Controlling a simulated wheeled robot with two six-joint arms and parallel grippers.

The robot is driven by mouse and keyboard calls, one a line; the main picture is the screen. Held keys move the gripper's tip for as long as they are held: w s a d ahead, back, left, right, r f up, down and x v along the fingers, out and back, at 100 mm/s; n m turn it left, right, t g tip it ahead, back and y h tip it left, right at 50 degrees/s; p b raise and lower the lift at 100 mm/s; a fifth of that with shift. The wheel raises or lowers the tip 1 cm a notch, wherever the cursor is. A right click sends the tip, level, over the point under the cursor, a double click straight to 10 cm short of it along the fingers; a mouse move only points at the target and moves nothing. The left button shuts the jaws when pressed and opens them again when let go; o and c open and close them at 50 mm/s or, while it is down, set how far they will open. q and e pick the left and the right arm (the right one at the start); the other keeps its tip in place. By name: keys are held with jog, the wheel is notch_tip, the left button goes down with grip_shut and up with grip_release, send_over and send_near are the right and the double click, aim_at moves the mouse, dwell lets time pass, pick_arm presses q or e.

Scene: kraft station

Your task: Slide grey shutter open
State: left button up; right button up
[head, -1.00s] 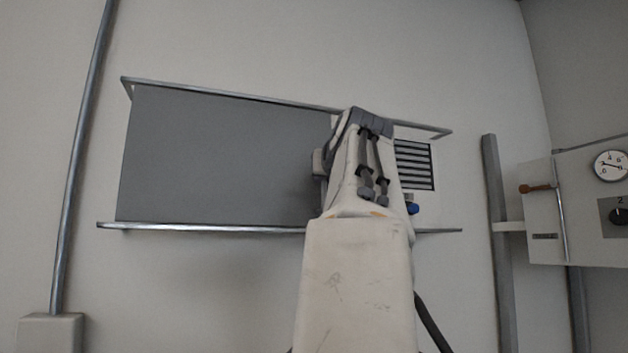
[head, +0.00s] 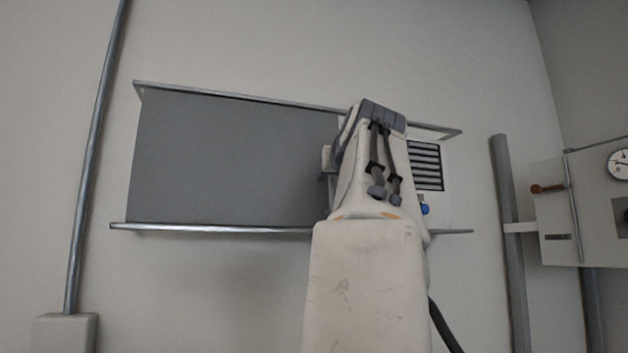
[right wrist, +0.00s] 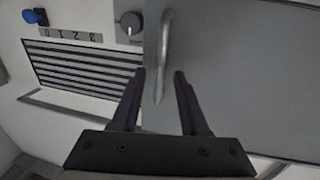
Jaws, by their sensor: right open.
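The grey shutter (head: 235,160) is a flat plate between an upper and a lower metal rail on the wall in the head view. Its right edge is behind my right arm. The shutter also fills the right part of the right wrist view (right wrist: 250,70), with a pale upright bar handle (right wrist: 166,45) near its edge. My right gripper (right wrist: 160,73) is open, and its two dark fingers appear on either side of the handle's end. I see no clear grip on it. In the head view my arm hides the fingers. My left gripper is out of view.
Right of the shutter a white panel bears a vent (head: 426,166) and a blue knob (head: 424,209). The right wrist view also shows a round dial (right wrist: 131,23). A metal conduit (head: 95,150) runs up the wall at left. A grey post (head: 507,230) and a box stand at right.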

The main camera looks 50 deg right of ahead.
jog(key=b+v, duration=0.2)
jog(key=v, duration=0.7)
jog(key=shift+a, duration=0.15)
